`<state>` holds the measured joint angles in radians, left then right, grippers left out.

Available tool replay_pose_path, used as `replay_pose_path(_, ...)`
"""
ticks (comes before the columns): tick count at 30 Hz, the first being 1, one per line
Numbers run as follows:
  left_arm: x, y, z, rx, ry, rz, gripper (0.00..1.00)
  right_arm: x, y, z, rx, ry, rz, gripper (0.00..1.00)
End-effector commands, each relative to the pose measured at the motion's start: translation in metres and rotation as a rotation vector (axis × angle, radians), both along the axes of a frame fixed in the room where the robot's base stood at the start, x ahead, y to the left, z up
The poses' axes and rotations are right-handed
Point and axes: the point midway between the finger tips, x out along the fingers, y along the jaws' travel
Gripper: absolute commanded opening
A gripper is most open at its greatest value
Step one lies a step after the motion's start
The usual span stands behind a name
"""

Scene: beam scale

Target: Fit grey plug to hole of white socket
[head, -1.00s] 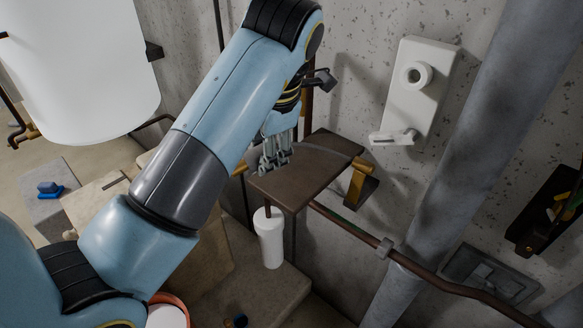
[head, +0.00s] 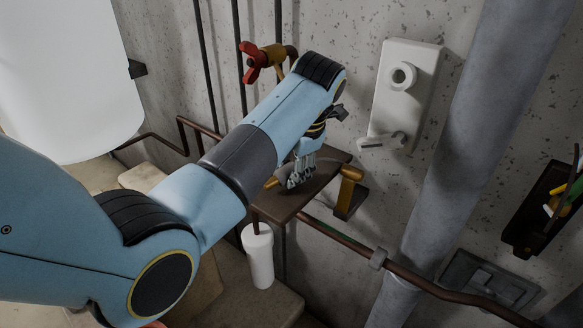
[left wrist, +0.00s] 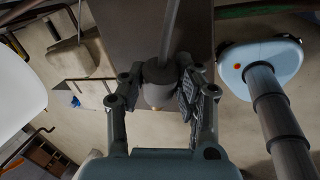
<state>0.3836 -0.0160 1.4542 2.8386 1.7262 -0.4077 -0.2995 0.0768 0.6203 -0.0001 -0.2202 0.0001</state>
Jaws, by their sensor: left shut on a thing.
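The white socket (head: 392,112) is a tall plate on the concrete wall, right of my left gripper in the head view. Its round ringed hole (head: 402,76) is near the top, and a white lever-like part (head: 380,141) juts out at its bottom. My left gripper (head: 298,172) is low over the brown shelf, below and left of the socket and apart from it. In the left wrist view its fingers (left wrist: 165,95) are shut around the grey plug (left wrist: 159,86), a rounded body with a thin rod. The plug is mostly hidden in the head view. My right gripper is out of view.
The brown shelf (head: 318,183) has a brass bracket (head: 350,186) on its right. A thick grey pipe (head: 462,150) runs right of the socket. A red-handled valve (head: 256,62) is behind my arm. A white cylinder (head: 259,258) hangs below the shelf.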

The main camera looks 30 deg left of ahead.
Motion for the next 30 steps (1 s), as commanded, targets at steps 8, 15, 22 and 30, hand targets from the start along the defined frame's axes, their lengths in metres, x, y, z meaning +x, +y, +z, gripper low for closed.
replay_pose_path(8, 0.000, 0.000, -0.008, 0.001, -0.002, 0.001, 0.00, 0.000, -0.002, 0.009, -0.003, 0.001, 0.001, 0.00)
replay_pose_path(15, 0.000, 0.000, -0.013, 0.001, -0.002, 0.001, 0.00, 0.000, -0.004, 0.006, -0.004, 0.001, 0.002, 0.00)
replay_pose_path(22, 0.000, 0.000, -0.013, 0.001, -0.002, 0.001, 0.54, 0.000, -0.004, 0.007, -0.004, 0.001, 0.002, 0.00)
replay_pose_path(30, 0.000, 0.000, -0.013, 0.000, -0.001, 0.001, 0.54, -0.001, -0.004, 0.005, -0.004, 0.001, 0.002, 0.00)
